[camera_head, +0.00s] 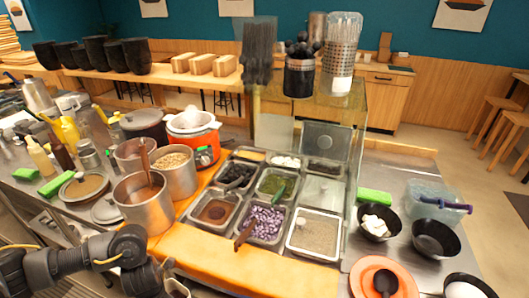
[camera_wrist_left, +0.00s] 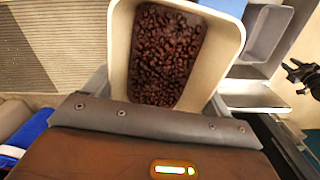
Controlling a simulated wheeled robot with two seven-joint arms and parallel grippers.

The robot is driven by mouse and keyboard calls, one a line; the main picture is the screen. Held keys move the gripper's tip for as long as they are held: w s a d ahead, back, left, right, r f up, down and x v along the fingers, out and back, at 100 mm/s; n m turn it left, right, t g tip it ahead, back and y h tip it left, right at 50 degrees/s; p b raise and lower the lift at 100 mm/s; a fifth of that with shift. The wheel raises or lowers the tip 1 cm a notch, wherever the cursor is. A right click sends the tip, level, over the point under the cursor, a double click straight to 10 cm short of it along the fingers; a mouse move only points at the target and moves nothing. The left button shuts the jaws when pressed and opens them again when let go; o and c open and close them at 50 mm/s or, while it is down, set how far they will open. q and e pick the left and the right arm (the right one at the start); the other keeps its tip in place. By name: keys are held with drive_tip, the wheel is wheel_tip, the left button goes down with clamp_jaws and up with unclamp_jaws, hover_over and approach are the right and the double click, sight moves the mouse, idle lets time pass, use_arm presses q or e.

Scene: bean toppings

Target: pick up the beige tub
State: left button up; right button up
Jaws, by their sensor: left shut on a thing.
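The beige tub (camera_wrist_left: 120,60), full of dark red-brown beans (camera_wrist_left: 165,55), fills the upper middle of the left wrist view. My left gripper (camera_wrist_left: 155,102) is shut on the near end of the tub; its fingertips are largely hidden. In the head view my left gripper (camera_head: 166,280) is at the bottom edge, in front of the counter. Only a small pale part of the tub (camera_head: 178,289) shows beside it there, cut off by the frame.
A topping station with several metal pans (camera_head: 262,222) stands behind an orange-toned front ledge (camera_head: 240,262). Metal pots (camera_head: 140,203) stand left of it, close to my left arm. Black bowls (camera_head: 435,238) and an orange plate (camera_head: 405,280) are at right. A grey bin (camera_wrist_left: 268,35) shows in the wrist view.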

use_arm(q)
drive_tip(key=s+d+r+m+b, duration=0.35)
drive_tip(key=d+m, duration=0.35)
drive_tip(key=m, duration=0.6)
drive_tip(key=w+r+m+b, duration=0.7)
drive_tip(key=w+r, duration=0.3)
drive_tip(key=shift+d, duration=0.15)
drive_tip(key=s+m, duration=0.2)
drive_tip(key=m, duration=0.1)
drive_tip(key=s+m, duration=0.2)
drive_tip(key=m, duration=0.2)
drive_tip(key=s+m, duration=0.1)
drive_tip(key=m, duration=0.2)
drive_tip(key=shift+s+f, duration=0.2)
drive_tip(key=shift+s, duration=0.2)
